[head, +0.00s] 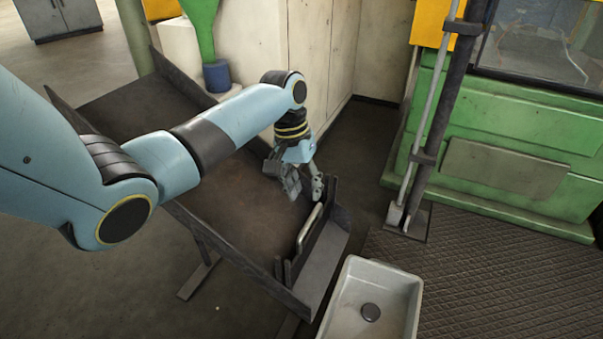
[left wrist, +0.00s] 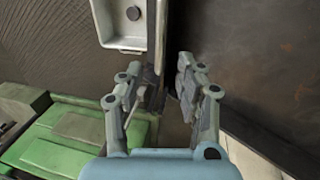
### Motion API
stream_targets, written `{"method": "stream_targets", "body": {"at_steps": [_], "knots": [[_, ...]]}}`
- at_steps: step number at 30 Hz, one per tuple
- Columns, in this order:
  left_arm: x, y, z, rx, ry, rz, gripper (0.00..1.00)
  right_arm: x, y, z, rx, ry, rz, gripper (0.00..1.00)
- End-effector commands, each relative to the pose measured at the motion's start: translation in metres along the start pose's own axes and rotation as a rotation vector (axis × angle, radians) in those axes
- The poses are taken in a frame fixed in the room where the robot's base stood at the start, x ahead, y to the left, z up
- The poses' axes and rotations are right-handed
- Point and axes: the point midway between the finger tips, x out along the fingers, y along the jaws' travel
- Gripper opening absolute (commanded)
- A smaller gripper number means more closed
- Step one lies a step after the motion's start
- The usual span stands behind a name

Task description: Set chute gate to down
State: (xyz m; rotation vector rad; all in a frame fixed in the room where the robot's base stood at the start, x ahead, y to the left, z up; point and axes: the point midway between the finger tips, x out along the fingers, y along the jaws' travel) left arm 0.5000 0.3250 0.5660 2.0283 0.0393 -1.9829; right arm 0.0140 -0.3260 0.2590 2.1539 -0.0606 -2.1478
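The chute (head: 235,215) is a dark brown sloping trough with raised side walls. Its gate (head: 318,240) is a dark plate across the lower end, between short side posts, with a pale bar handle (head: 309,229). I cannot tell for sure whether the gate is raised or lowered. My left gripper (head: 305,190) hangs over the chute's lower part, just above and behind the handle, apparently not touching it. In the left wrist view the gripper (left wrist: 160,88) has its fingers spread with nothing held, and the gate's dark edge (left wrist: 157,50) lies between and beyond them. My right gripper is not in view.
A pale tray (head: 345,300) holding a dark round piece (head: 370,312) stands just past the chute's end. A dark upright post (head: 445,120) and a green machine (head: 510,185) stand to the right. A pale cabinet wall (head: 320,60) rises behind the chute.

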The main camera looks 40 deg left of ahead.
Motion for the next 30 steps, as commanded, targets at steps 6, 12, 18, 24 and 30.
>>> {"method": "stream_targets", "body": {"at_steps": [6, 12, 18, 24, 30], "knots": [[-0.036, -0.001, 0.0, 0.001, 0.001, -0.002, 0.36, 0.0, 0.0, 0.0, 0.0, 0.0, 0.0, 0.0], [-0.045, 0.0, 0.001, 0.0, -0.001, -0.001, 0.36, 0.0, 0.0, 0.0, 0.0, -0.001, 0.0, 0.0], [-0.045, 0.0, 0.0, 0.0, -0.001, -0.001, 0.36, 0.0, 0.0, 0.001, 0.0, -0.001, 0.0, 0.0], [-0.045, 0.0, 0.0, 0.0, -0.001, -0.001, 0.36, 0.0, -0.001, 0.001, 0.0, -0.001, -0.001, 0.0], [-0.036, 0.0, 0.016, 0.023, 0.001, -0.015, 0.36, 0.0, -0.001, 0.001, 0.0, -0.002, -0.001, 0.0]]}}
